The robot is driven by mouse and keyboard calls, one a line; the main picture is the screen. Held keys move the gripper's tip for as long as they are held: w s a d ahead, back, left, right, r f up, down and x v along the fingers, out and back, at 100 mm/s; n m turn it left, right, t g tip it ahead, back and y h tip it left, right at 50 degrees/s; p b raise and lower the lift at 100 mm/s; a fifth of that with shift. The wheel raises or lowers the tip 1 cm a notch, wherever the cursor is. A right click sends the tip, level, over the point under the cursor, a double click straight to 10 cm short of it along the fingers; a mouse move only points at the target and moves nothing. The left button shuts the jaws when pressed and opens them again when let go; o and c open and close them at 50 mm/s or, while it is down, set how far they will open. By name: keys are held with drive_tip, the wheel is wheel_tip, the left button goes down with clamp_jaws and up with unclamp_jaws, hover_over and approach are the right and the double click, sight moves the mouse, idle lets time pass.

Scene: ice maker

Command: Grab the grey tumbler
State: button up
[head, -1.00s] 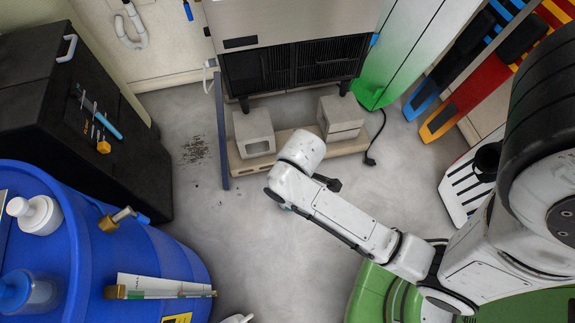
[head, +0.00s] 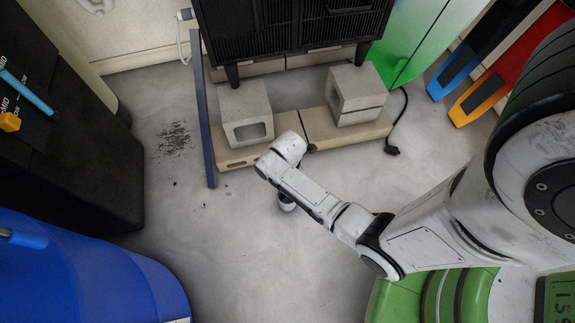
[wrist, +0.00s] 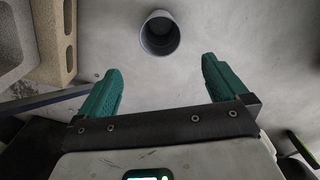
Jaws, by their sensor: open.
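The grey tumbler (wrist: 160,34) shows in the wrist view, top centre, with its round open mouth facing the camera and a dark inside. It stands on the concrete floor. My gripper (wrist: 161,64) has two green fingers spread wide, with nothing between them. The tumbler lies just beyond the fingertips, roughly centred between them and apart from both. In the head view my arm hides the gripper. A small grey shape (head: 287,203) shows under the arm there, and I cannot tell if it is the tumbler.

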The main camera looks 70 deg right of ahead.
wheel_tip(320, 180, down, 16)
drive_tip(key=n+b, duration=0.1)
drive_tip(key=b, duration=0.8)
drive_tip(key=shift+r, duration=0.1)
drive_tip(key=shift+c, duration=0.4)
drive_tip(key=c, duration=1)
